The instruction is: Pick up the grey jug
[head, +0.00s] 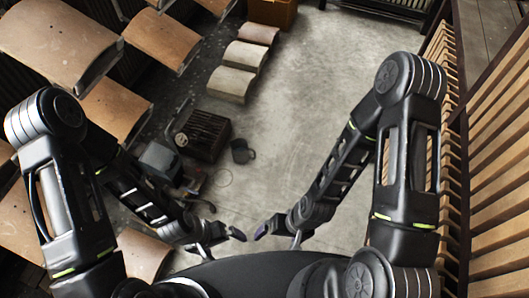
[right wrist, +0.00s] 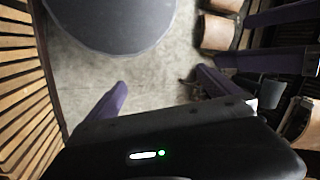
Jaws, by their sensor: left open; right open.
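A small dark grey vessel with a side handle, which looks like the grey jug (head: 242,151), stands on the concrete floor in the head view, beside a dark slatted box. My left gripper (head: 222,236) is open and empty, nearer to me than the jug and slightly left of it. My right gripper (head: 278,236) is open and empty, nearer to me and right of the jug. The right wrist view shows its two purple fingers apart with only floor between them (right wrist: 162,80). I cannot make out the jug in the right wrist view.
The dark slatted box (head: 203,135) stands left of the jug. Curved tan wooden seats (head: 160,40) fill the left side, with pale curved blocks (head: 231,84) behind. A slatted wooden bench (head: 500,150) lines the right. The floor (head: 300,110) right of the jug is clear.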

